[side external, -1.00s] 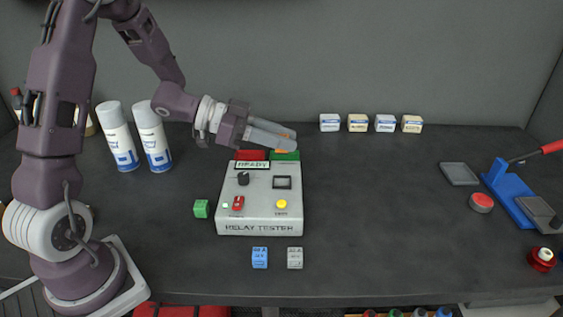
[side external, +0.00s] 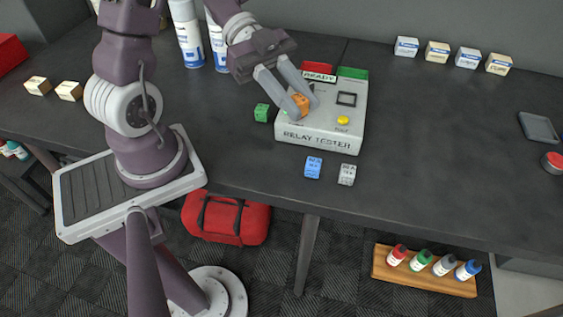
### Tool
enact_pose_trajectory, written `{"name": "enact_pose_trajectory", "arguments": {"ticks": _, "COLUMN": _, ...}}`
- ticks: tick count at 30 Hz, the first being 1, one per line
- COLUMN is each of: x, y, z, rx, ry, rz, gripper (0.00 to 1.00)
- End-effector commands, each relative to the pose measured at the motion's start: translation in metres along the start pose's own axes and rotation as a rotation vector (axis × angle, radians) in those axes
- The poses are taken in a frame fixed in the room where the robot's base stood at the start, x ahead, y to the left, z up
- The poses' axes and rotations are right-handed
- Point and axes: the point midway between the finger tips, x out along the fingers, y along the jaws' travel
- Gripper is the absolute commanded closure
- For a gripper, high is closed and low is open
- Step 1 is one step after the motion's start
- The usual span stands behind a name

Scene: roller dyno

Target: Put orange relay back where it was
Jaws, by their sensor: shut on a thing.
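The orange relay (side external: 301,103) is between the fingers of my gripper (side external: 302,110), which is shut on it. My gripper holds it over the left front part of the relay tester (side external: 325,139), a light grey box with a READY display, a dark square socket and a yellow button. I cannot tell whether the relay touches the tester's top. My fingers hide the tester's knob and red switch. A green relay (side external: 262,112) stands on the table left of the tester. A blue relay (side external: 313,167) and a grey relay (side external: 347,174) stand in front of it.
Two spray cans (side external: 188,42) stand behind my arm. Several small boxes (side external: 437,51) line the back of the table (side external: 430,140). A grey tray (side external: 539,127) and a red button (side external: 552,161) are at the right. The table right of the tester is clear.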

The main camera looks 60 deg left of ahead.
Motion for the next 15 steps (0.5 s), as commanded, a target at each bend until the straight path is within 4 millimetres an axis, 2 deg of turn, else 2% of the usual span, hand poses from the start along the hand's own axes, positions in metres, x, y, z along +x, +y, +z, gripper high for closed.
{"name": "enact_pose_trajectory", "arguments": {"ticks": 3, "x": -0.007, "y": 0.021, "z": 0.008, "rx": 0.038, "ry": 0.0, "rz": 0.108, "gripper": 1.0}}
{"name": "enact_pose_trajectory", "arguments": {"ticks": 5, "x": -0.005, "y": 0.025, "z": 0.018, "rx": 0.042, "ry": 0.002, "rz": 0.132, "gripper": 1.0}}
{"name": "enact_pose_trajectory", "arguments": {"ticks": 9, "x": 0.006, "y": 0.027, "z": 0.049, "rx": 0.045, "ry": 0.002, "rz": 0.139, "gripper": 1.0}}
{"name": "enact_pose_trajectory", "arguments": {"ticks": 15, "x": 0.019, "y": 0.026, "z": 0.085, "rx": 0.046, "ry": 0.001, "rz": 0.137, "gripper": 1.0}}
